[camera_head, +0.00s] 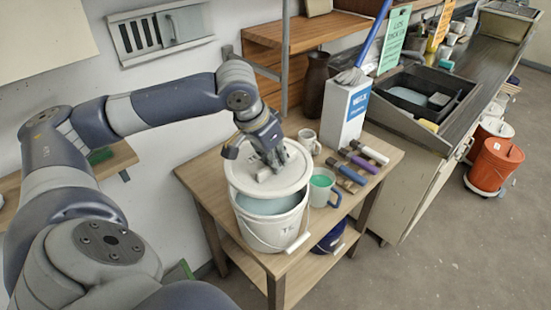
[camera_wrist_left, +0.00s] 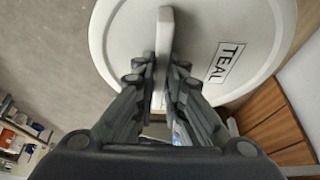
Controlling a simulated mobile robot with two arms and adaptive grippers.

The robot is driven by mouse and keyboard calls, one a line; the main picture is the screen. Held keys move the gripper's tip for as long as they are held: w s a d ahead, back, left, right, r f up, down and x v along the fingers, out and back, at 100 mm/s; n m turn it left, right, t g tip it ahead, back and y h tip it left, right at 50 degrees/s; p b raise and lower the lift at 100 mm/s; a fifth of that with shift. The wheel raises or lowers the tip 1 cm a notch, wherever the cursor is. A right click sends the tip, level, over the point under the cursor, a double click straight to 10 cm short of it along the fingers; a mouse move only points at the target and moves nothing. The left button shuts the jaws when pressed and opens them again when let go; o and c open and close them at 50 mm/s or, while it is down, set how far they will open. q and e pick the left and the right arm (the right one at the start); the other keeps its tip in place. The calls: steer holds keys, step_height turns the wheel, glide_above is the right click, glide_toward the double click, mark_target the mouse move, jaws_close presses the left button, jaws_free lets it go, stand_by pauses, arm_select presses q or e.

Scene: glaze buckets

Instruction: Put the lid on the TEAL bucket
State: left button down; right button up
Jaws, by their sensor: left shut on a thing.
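My left gripper (camera_head: 266,168) is shut on the handle bar of a round white lid (camera_head: 290,178). The left wrist view shows the handle between the fingers (camera_wrist_left: 162,75) and the word TEAL on the lid (camera_wrist_left: 255,40). Pale blue-grey glaze shows below the lid's front edge, so the lid is not seated there. My right gripper is not in view.
A mug of green glaze (camera_head: 322,187) stands close to the bucket's right side. Behind are a white mug (camera_head: 308,140), a white box (camera_head: 345,108) and several handled tools (camera_head: 360,162). A dark blue bucket (camera_head: 330,238) is on the lower shelf. Orange buckets (camera_head: 494,165) stand far right.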

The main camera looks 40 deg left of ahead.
mark_target(275, 176)
arm_select(q)
steer(key=shift+f+b, duration=1.6)
steer(key=shift+b, duration=0.05)
steer(key=shift+f, duration=0.8)
steer(key=shift+p, duration=0.35)
steer(key=shift+f, duration=0.4)
steer(key=shift+f+p, duration=0.3)
steer(key=shift+p, duration=0.1)
steer(key=shift+f+p, duration=0.1)
steer(key=shift+p, duration=0.3)
stand_by(0.4)
